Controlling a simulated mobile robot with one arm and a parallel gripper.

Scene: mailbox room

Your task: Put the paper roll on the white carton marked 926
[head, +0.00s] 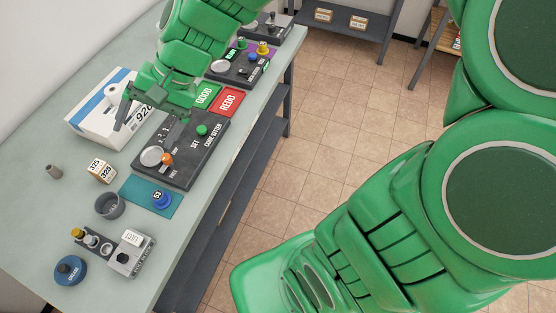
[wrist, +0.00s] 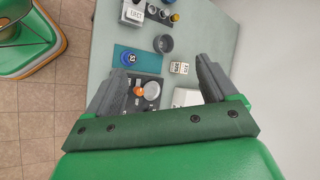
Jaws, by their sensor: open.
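The white carton (head: 92,128) sits on the bench at the left in the head view. It has a blue stripe and a partly covered number starting 92. The white paper roll (head: 113,94) appears to stand on top of the carton, beside my gripper finger. My gripper (head: 154,112) is open and empty, above the bench between the carton and the dark code-setter panel. In the wrist view my gripper (wrist: 163,68) has its fingers apart with nothing between them. Part of the carton (wrist: 187,97) shows there near the right finger; the roll is not visible there.
The code-setter panel (head: 181,150) has a green button and an orange knob. Bare bench lies left of the cup.

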